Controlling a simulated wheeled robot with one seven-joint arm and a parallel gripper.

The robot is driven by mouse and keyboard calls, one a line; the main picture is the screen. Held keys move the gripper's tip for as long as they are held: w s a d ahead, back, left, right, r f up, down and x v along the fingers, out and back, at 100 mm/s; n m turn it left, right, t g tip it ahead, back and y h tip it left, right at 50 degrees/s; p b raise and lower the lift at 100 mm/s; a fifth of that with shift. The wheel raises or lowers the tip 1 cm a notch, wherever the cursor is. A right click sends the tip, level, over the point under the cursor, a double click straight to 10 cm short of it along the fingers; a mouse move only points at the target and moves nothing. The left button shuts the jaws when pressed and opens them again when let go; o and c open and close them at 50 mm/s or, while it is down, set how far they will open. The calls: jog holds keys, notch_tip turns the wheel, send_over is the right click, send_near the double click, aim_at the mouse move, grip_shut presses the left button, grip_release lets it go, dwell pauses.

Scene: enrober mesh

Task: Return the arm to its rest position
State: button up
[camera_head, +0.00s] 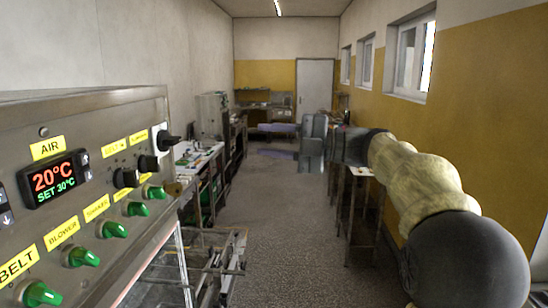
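My arm reaches forward along the right side of the head view, with a dark rounded joint at the bottom right and pale, beige-covered links beyond it.
The panel has a 20°C display (53,180), green knobs (114,229) and yellow labels. A metal frame (215,262) stands low beside it. A table (361,171) stands under my arm near the right wall. The aisle floor (291,235) is clear to the grey door (314,85).

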jog(key=w+d+f+m+t+h, duration=0.6)
jog(key=w+m+t, duration=0.2)
jog(key=m+t, duration=0.6)
jog(key=s+d+f+m+g+h, duration=0.1)
jog(key=d+f+m+h, duration=0.4)
jog(key=f, duration=0.3)
jog(key=s+d+f+m+g+h, duration=0.1)
jog(key=d+f+m+h, duration=0.2)
jog(key=f+m+h, duration=0.35)
jog(key=s+d+f+m+g, duration=0.1)
jog(key=s+f+m+g, duration=0.7)
jog(key=s+f, duration=1.5)
jog(key=s+g+h, duration=0.1)
jog(key=s+g, duration=0.2)
jog(key=g, duration=0.1)
jog(key=shift+s+d+f, duration=0.25)
jog(key=shift+s+d, duration=0.05)
jog(key=shift+d, duration=0.05)
